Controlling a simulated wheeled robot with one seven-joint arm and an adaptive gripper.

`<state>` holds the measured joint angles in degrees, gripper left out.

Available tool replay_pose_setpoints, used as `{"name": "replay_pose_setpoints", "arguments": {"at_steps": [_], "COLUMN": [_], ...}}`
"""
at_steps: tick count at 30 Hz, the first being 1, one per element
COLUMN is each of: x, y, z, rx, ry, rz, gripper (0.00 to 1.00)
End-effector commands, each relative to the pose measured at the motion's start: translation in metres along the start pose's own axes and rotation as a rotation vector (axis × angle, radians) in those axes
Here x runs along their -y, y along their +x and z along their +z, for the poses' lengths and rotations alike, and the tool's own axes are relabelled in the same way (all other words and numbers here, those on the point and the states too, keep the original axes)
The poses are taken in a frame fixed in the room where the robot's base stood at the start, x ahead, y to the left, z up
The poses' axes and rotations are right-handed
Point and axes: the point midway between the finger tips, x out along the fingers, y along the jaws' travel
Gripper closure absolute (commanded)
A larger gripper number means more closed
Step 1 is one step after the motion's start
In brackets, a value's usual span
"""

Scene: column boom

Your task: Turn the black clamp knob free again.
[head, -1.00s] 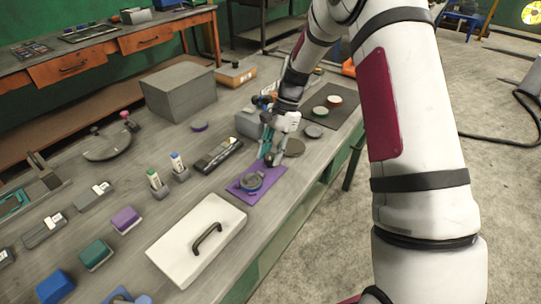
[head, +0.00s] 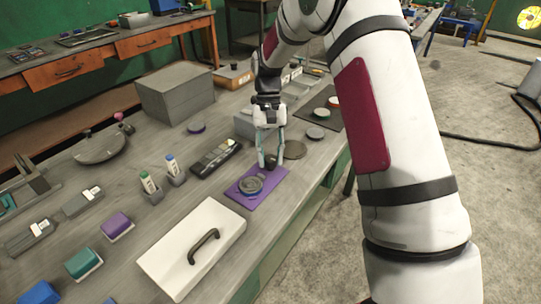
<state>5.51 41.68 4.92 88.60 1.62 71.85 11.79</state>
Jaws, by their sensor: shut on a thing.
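My gripper (head: 270,162) points down over the workbench, just behind the purple mat (head: 272,183). Its two pale teal fingers stand on either side of a small dark thing, which looks like the black clamp knob (head: 270,160), and are shut on it. The fingers hide part of the knob, and its thread and clamp cannot be made out. A round grey-blue piece (head: 250,186) lies on the purple mat in front of the gripper.
A white panel with a black handle (head: 193,246) lies at the front. A black tray (head: 215,157) and two small bottles (head: 158,175) stand left of the mat. A grey box (head: 176,95) is behind. A flat disc (head: 294,150) lies right of the gripper.

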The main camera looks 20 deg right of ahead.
Motion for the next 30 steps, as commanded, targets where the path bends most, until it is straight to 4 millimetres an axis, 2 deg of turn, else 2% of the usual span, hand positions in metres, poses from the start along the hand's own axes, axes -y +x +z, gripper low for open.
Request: {"name": "replay_pose_setpoints", "arguments": {"at_steps": [9, 23, 24, 25, 26, 30], "x": [0.0002, 0.0003, 0.0003, 0.0004, 0.0004, 0.0004], "y": [0.0004, 0.0004, 0.0004, 0.0004, 0.0004, 0.0003], "z": [-0.0004, -0.0002, -0.0001, -0.0001, -0.0001, 0.0000], "rx": [-0.001, 0.000, 0.000, 0.000, 0.000, 0.000], "ry": [-0.083, -0.093, -0.092, -0.092, -0.092, -0.092], "rz": [0.036, 0.039, 0.039, 0.039, 0.039, 0.038], "gripper": [0.97, 0.97, 0.62, 0.55, 0.49, 0.49]}}
